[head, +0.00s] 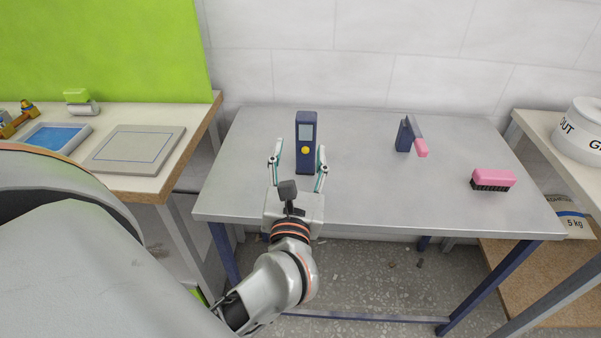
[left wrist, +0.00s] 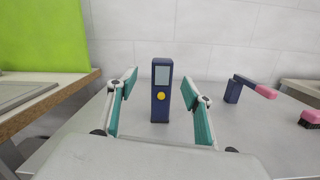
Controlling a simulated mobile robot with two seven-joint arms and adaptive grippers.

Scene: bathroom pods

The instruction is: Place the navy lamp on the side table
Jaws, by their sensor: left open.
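An upright navy block (head: 306,145) with a pale grey panel and a yellow button stands on the grey metal table (head: 370,200); it looks like the navy lamp. My left gripper (head: 298,160) is open, its two fingers to the left and right of the navy block with gaps on both sides. In the left wrist view the block (left wrist: 161,108) stands upright between the open fingers (left wrist: 158,100). My right gripper is not in view. Which surface is the side table, I cannot tell.
A navy piece with a pink end (head: 405,136) and a pink brush (head: 493,179) are on the grey table's right. A wooden table at left holds a grey plate (head: 134,148) and a blue tray (head: 52,137). A white tub (head: 580,130) stands at right.

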